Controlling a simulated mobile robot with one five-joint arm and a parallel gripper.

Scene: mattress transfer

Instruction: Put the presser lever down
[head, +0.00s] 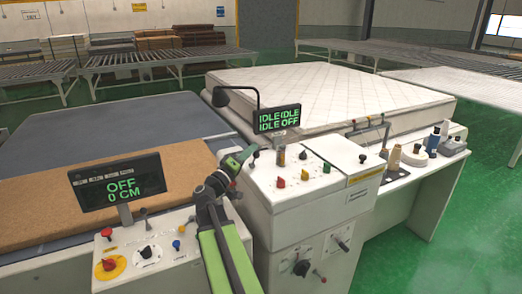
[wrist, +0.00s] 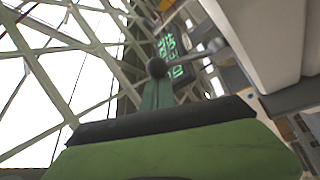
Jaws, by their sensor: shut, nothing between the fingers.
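My gripper (head: 247,153) is shut and empty. In the head view it is over the left edge of the white control cabinet. A short lever with a dark ball knob (head: 256,154) stands at its tip. In the wrist view, a dark ball knob (wrist: 157,68) shows right at the end of my green finger (wrist: 158,95); I cannot tell whether they touch. No label readable here shows which is the presser lever.
The cabinet's display (head: 279,121) reads IDLE and OFF; a black lamp arm (head: 235,90) stands beside it. Another display (head: 117,186) reads OFF, 0 CM. A white mattress (head: 330,92) lies behind. Green floor (head: 478,225) is clear at right.

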